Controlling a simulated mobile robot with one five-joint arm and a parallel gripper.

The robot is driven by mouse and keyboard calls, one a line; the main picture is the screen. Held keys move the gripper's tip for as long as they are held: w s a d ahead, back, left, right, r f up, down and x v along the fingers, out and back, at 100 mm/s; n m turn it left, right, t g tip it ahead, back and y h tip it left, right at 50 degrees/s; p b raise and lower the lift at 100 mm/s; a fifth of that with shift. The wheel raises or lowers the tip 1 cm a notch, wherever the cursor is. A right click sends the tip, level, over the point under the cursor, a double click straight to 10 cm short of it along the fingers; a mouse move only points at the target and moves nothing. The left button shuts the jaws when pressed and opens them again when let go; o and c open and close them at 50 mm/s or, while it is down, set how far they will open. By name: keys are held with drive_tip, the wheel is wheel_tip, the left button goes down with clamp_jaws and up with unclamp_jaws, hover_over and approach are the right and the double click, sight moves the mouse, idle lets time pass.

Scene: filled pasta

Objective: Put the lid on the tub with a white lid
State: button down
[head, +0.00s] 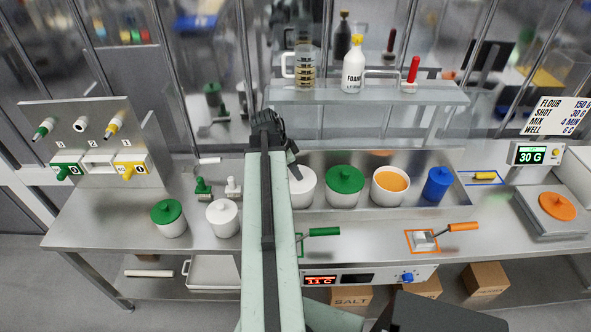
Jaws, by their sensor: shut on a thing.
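A white tub (304,191) stands in the counter's recess, its left side hidden by my arm. Its top looks white; I cannot tell whether the lid is seated, tilted or just above it. My gripper (294,171) is at the upper left of this tub, mostly hidden behind my arm. It is shut on what looks like the white lid, though the grip is too small and covered to see clearly.
Right of the recessed white tub stand a green-lidded tub (345,187), an open tub with orange contents (390,190) and a blue container (438,187). Another green-lidded tub (168,219) is at the left. An orange lid (557,206) lies on the scale. A shelf (440,93) hangs behind.

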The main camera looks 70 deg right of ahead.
idle(0.4)
drive_tip(key=c, duration=1.1)
unclamp_jaws()
drive_tip(key=shift+o, duration=0.2)
drive_tip(key=o, duration=0.5)
drive_tip(key=shift+s+r, duration=0.1)
drive_tip(key=shift+r, duration=0.15)
wheel_tip(320, 180, up, 7)
drive_tip(key=p, duration=0.7)
drive_tip(key=shift+f, duration=0.15)
